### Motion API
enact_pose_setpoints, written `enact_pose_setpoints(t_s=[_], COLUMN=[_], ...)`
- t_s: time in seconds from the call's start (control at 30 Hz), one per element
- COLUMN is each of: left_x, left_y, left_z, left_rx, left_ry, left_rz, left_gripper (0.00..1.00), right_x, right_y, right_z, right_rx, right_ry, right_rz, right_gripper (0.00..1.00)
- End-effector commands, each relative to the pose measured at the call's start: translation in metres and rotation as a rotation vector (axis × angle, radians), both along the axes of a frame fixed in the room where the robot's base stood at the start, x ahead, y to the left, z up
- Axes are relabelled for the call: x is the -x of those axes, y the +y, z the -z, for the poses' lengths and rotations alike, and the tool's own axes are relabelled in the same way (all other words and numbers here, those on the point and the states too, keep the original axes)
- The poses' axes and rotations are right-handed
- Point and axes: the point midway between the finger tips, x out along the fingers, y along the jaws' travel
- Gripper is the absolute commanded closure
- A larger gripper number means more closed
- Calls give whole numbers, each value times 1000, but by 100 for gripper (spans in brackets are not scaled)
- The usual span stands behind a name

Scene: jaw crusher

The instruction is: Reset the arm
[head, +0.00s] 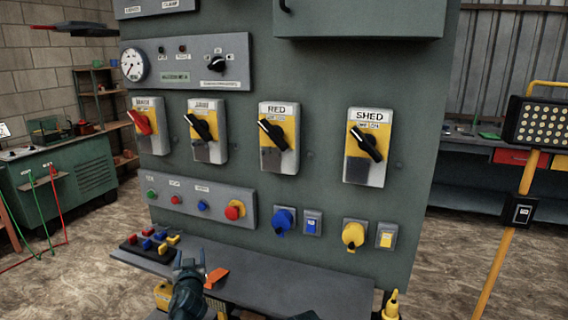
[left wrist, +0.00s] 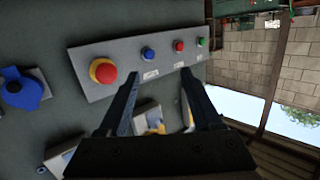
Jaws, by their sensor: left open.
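My left gripper (head: 191,262) is in front of the grey shelf of the control cabinet (head: 320,215), below the button strip (head: 200,199). Its jaws are open with nothing seen between them. In the left wrist view, its two fingers (left wrist: 158,82) stand apart, with the button strip (left wrist: 140,62) and its red mushroom button (left wrist: 103,71) beyond them.
The cabinet carries rotary switches, including RED (head: 279,138) and SHED (head: 366,147). A tray of red, blue and yellow pieces (head: 152,244) and an orange piece (head: 217,275) lie on the shelf. A yellow lamp stand (head: 506,240) is at the right.

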Motion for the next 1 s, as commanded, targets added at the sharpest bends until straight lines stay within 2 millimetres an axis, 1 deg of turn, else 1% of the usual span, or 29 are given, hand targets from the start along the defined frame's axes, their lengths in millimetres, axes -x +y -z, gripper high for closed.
enact_pose_setpoints(t_s=[0.03, 0.07, 0.17, 0.27, 0.3, 0.37, 0.4, 0.5, 0.6, 0.7, 0.8, 0.9, 1.0], left_x=[8, 14, 39, 75, 93, 122, 142, 188, 225, 250, 262, 266, 266], left_y=[-12, -18, -43, -78, -94, -119, -135, -169, -193, -207, -214, -215, -215], left_z=[-10, -5, 12, 29, 35, 41, 44, 45, 42, 39, 38, 38, 39], left_rx=[7, 11, 17, 15, 11, 3, -5, -27, -48, -62, -70, -74, -73], left_ry=[80, 138, 357, 605, 711, 868, 967, 1183, 1339, 1436, 1486, 1502, 1502], left_rz=[-32, -53, -87, -66, -42, 10, 51, 165, 267, 342, 382, 395, 393], left_gripper=[34, 34, 34, 34, 34, 34, 34, 34, 34, 34, 34, 34, 34], right_x=[0, 0, 0, 0, 0, 0, 0, 0, 0, 0, 0, 0, 0], right_y=[0, 0, 0, 0, 0, 0, 0, 0, 0, 0, 0, 0, 0], right_z=[-27, -34, -59, -84, -94, -108, -116, -133, -143, -149, -151, -151, -150], right_rx=[0, 0, 0, 0, 0, 0, 0, 0, 0, 0, 0, 0, 0], right_ry=[0, 0, 0, 0, 0, 0, 0, 0, 0, 0, 0, 0, 0], right_rz=[0, 0, 0, 0, 0, 0, 0, 0, 0, 0, 0, 1, 1], right_gripper=[0, 0, 0, 0, 0, 0, 0, 0, 0, 0, 0, 0, 0])
